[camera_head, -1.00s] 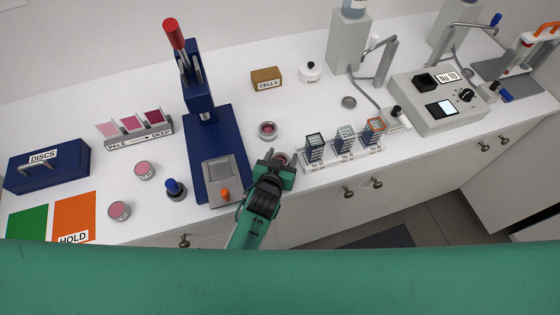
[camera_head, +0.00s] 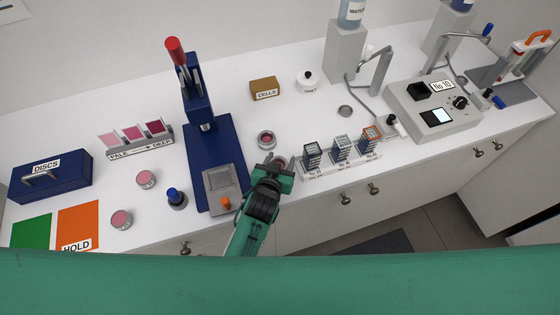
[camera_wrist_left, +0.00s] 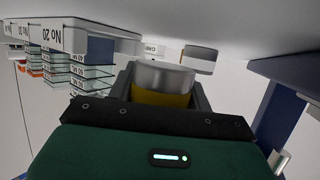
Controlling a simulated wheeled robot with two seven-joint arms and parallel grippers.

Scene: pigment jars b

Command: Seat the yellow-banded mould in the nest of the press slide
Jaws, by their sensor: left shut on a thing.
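My left gripper (camera_head: 281,166) is shut on the yellow-banded mould (camera_wrist_left: 162,84), a round metal piece with a yellow band. The mould's top shows between the fingers in the head view (camera_head: 280,160); the fingers hide its sides. The gripper is at the bench's front, right of the press. The blue press (camera_head: 201,110) has a red-tipped lever. Its grey slide (camera_head: 211,187), with an orange knob, lies toward the front, left of the gripper. The slide's nest is not clear at this size. My right gripper is not in view.
The rack of glass cells (camera_head: 340,164) is close on the right.

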